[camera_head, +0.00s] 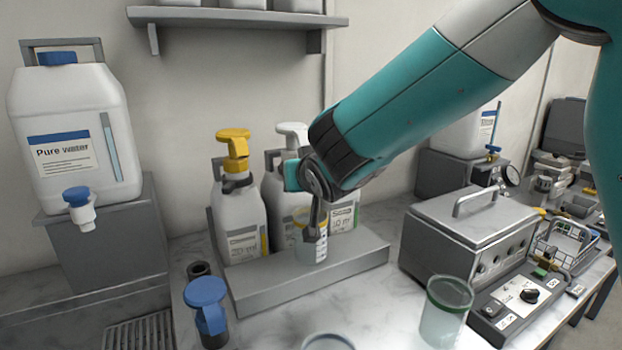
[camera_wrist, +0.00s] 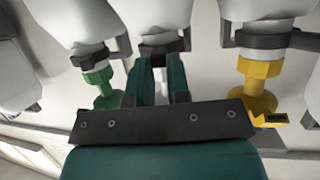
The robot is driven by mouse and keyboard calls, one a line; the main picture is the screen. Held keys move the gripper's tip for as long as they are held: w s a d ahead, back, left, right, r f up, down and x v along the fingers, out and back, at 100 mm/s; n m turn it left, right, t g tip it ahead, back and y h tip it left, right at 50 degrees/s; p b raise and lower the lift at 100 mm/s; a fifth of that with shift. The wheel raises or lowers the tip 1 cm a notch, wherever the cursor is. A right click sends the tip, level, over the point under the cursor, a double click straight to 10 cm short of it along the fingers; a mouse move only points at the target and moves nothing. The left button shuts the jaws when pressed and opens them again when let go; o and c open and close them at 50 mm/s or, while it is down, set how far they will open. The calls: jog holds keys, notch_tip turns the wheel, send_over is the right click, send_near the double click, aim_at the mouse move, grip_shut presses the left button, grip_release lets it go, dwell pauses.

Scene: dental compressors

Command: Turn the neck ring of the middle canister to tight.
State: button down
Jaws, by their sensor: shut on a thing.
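The middle canister (camera_head: 283,213) is a white bottle with a white pump head (camera_head: 293,132), between two others on a grey step. My gripper (camera_head: 292,175) is at its neck, which it largely hides in the head view. In the wrist view, which is upside down, the teal fingers of my gripper (camera_wrist: 158,65) reach the dark neck ring (camera_wrist: 160,48) and are shut on it. The ring's tight mark cannot be made out.
The yellow-pump canister (camera_head: 238,212) stands close on the left. The green-pump canister (camera_wrist: 85,25) stands on the other side, mostly behind my arm in the head view. A clear beaker (camera_head: 311,250) is in front. A grey metal box (camera_head: 470,235) stands right.

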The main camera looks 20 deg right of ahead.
jog(key=shift+w+a+f+m+g+h+b, duration=0.1)
jog(key=shift+a+m+g+h+b, duration=0.15)
jog(key=shift+a+m+h+b, duration=0.45)
jog(key=shift+w+a+r+m+g+h+b, duration=0.15)
jog(key=shift+a+m+h, duration=0.25)
jog(key=shift+m+h, duration=0.75)
jog(key=shift+w+a+f+m+g+h+b, duration=0.15)
jog(key=shift+a+m+g+h+b, duration=0.25)
jog(key=shift+m+h, duration=0.5)
jog(key=shift+a+h, duration=0.15)
jog(key=shift+h, duration=0.1)
jog(key=c, duration=1.1)
grip_release()
jog(key=b+v, duration=0.1)
jog(key=v, duration=1.6)
jog(key=shift+s+f, duration=0.1)
jog(key=shift+s, duration=0.2)
